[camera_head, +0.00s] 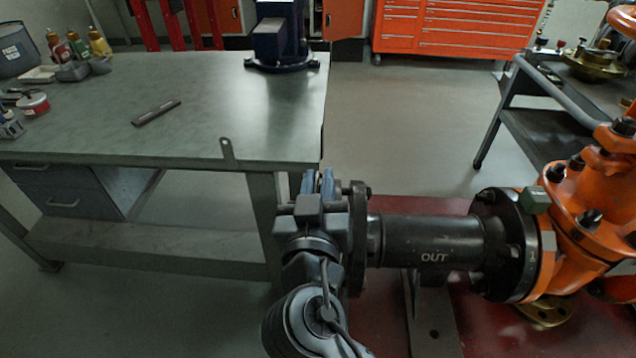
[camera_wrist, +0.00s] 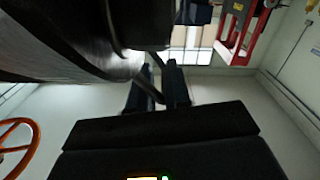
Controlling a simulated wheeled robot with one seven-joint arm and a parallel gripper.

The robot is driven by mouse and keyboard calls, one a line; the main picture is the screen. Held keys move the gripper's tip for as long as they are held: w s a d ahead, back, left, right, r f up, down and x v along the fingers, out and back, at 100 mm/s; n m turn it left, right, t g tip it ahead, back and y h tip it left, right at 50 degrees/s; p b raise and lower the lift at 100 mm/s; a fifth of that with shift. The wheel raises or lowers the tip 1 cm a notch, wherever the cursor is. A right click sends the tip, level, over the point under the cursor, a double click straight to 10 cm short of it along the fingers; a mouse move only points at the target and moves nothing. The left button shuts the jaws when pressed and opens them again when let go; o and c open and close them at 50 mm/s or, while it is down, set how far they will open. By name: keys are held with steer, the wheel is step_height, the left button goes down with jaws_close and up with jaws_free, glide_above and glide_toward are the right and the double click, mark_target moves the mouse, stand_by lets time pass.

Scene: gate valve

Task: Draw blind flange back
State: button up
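The black pipe (camera_head: 432,241) marked OUT runs left from the orange valve (camera_head: 590,200). A dark round flange (camera_head: 357,240) stands upright at its left end. From this angle I cannot separate the blind flange from the pipe's own flange. My gripper (camera_head: 318,183), with blue fingers, is at the left face of this flange. In the wrist view, my fingers (camera_wrist: 158,88) stand a narrow gap apart. A dark bent bar (camera_wrist: 148,88) reaches in among them from a large dark round body (camera_wrist: 60,45). Whether the fingers press on the bar is unclear.
A green-grey workbench (camera_head: 230,100) stands left of and behind my gripper, its near right corner close by. A dark flat bar (camera_head: 157,112) lies on it. A dark cart (camera_head: 540,130) is at the right. The floor between bench and cart is clear.

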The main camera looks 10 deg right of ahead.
steer(key=shift+a+f, duration=0.1)
steer(key=shift+a, duration=0.05)
jaws_close()
steer(key=shift+a+f+b, duration=0.2)
steer(key=shift+f+b, duration=0.05)
steer(key=shift+b, duration=0.55)
steer(key=shift+a+r, duration=0.1)
steer(key=shift+r, duration=0.05)
steer(key=o, duration=0.5)
jaws_free()
steer(key=shift+r, duration=0.1)
steer(key=shift+b+v, duration=0.6)
steer(key=shift+v, duration=3.3)
